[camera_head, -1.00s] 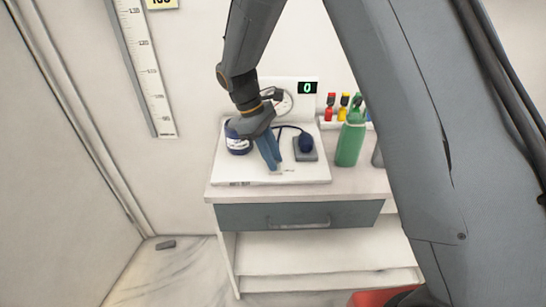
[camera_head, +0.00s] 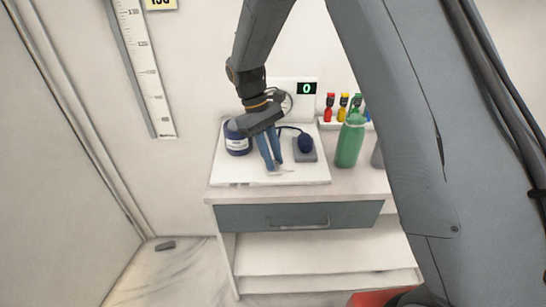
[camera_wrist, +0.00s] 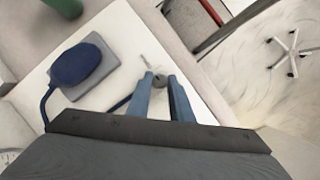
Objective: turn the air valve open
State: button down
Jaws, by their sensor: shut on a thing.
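The air valve (camera_wrist: 160,82) is a small grey knob on the white board (camera_wrist: 207,107), with a thin pale lever beside it. In the wrist view it sits between the blue fingertips of my gripper (camera_wrist: 161,78), which is shut on it. In the head view my gripper (camera_head: 273,168) points down at the front of the board (camera_head: 240,176), and its fingers hide most of the valve. A dark blue bulb (camera_head: 305,144) on a grey pad (camera_head: 303,155) lies just right of the gripper, with a blue tube running from it.
A blue jar (camera_head: 237,146) stands left of my gripper, partly behind it. A green bottle (camera_head: 350,141) and a rack of coloured tubes (camera_head: 342,114) stand at right. A digital display (camera_head: 307,88) reads 0. The drawer (camera_head: 297,215) below is shut.

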jog(key=c, duration=1.6)
grip_release()
jog(key=b+v, duration=0.2)
jog(key=v, duration=0.6)
jog(key=shift+b, duration=0.35)
